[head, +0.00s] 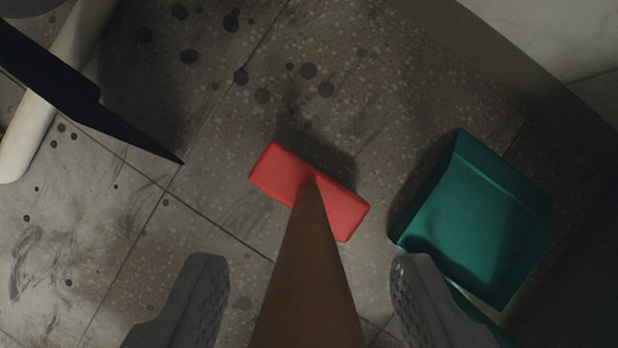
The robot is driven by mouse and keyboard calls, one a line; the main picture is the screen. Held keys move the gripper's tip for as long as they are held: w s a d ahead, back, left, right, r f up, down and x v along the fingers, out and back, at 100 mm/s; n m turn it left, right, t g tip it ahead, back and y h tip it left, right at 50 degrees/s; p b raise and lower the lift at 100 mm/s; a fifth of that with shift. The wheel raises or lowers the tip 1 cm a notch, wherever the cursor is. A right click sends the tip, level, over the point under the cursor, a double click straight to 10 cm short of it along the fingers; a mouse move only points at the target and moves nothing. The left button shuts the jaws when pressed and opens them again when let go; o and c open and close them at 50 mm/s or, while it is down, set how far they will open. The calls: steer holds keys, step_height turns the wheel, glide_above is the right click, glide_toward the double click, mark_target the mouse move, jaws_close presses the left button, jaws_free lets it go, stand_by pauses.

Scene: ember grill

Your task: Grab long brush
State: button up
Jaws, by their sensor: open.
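The long brush has a red head (343,210) low down near the tiled floor and a brown wooden handle (308,275) that rises toward the camera. The handle widens toward the bottom edge of the head view, where its near end is cut off. My gripper (310,270) is open, with one grey finger on each side of the handle. Gaps show between the handle and both fingers, so neither finger appears to touch it. The underside of the brush head is hidden.
A green dustpan (485,220) is right of the brush, close to the right finger. A white leg or pipe (40,115) and a dark pointed flat piece (90,105) are at the upper left. A pale wall (560,30) is at the upper right. The stained floor (110,220) at left is mostly clear.

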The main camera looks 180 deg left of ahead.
steer(key=shift+f, duration=0.15)
steer(key=shift+c, duration=0.4)
jaws_close()
